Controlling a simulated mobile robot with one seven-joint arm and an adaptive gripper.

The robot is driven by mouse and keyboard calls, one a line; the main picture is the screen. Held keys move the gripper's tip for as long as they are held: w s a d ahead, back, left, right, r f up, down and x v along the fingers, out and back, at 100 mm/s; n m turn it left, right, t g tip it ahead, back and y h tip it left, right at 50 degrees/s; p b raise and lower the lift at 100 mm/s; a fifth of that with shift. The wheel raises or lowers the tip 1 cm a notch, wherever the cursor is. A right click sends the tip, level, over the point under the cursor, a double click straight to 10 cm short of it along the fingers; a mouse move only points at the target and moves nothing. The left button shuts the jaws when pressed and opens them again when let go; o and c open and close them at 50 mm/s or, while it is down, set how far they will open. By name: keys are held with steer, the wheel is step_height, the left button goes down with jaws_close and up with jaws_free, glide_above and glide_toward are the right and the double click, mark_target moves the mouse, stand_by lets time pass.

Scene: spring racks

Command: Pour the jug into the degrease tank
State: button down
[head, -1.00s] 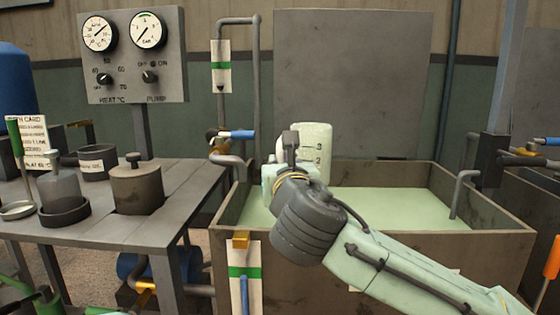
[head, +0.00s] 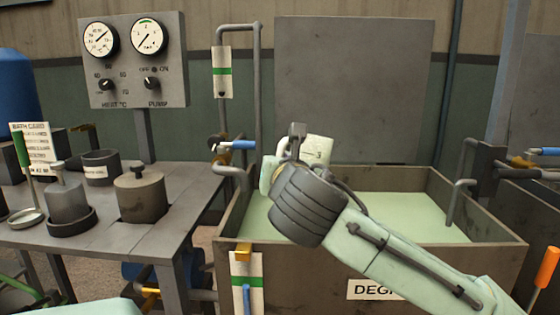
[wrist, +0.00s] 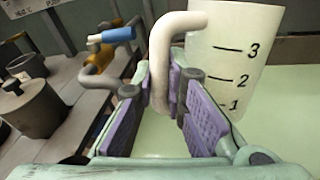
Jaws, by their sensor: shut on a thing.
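The pale jug (head: 319,150) with level marks hangs over the left back part of the degrease tank (head: 488,254); its lower part is hidden behind my arm. It looks tilted in the head view. In the wrist view the jug (wrist: 236,60) shows marks 1, 2 and 3, and its handle is between my purple finger pads. My gripper (wrist: 163,95) is shut on that handle. In the head view my gripper (head: 283,165) is largely hidden by my wrist. The tank holds pale green liquid. No stream from the jug is visible.
A pipe with a blue-handled valve (head: 237,145) stands close left of the jug. A grey table (head: 110,240) with a lidded pot (head: 140,196) is at the left. A thin pipe (head: 455,205) dips in at the tank's right side. The tank's right half is clear above.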

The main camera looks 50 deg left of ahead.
steer(key=shift+s+r+m+g+h+p, duration=0.25)
steer(key=shift+r+m+g+p, duration=0.25)
steer(key=shift+r+p, duration=0.6)
steer(key=shift+s+r+m+g+h+p, duration=0.1)
steer(key=shift+r+m+g+h+p, duration=0.4)
steer(key=shift+p, duration=0.95)
steer(key=shift+w+r+m+g+h+p, duration=0.2)
steer(key=shift+w+r+m+g+p, duration=0.4)
steer(key=shift+r+p, duration=0.65)
steer(key=shift+w+r+m+g+h+p, duration=0.15)
steer(key=shift+w+r+m+g+p, duration=0.4)
steer(key=shift+p, duration=1.2)
steer(key=shift+w+r+m+g+h+p, duration=0.2)
steer(key=shift+r+m+g+p, duration=0.15)
steer(key=shift+r+m+p, duration=0.7)
steer(key=shift+w+a+r+m+g+p, duration=0.1)
steer(key=shift+w+r+m+g+p, duration=0.4)
steer(key=shift+p, duration=1.1)
steer(key=shift+w+a+r+m+g+p, duration=0.1)
steer(key=shift+w+r+g+p, duration=0.65)
steer(key=shift+p, duration=0.85)
steer(key=shift+w+m+h, duration=0.3)
steer(key=shift+w, duration=0.35)
steer(key=w+m+g, duration=0.1)
steer(key=w, duration=0.1)
steer(key=w+r+g, duration=0.1)
steer(key=w, duration=0.1)
steer(key=shift+a+m+g, duration=0.15)
steer(key=shift+m+g, duration=0.2)
steer(key=shift+m, duration=0.05)
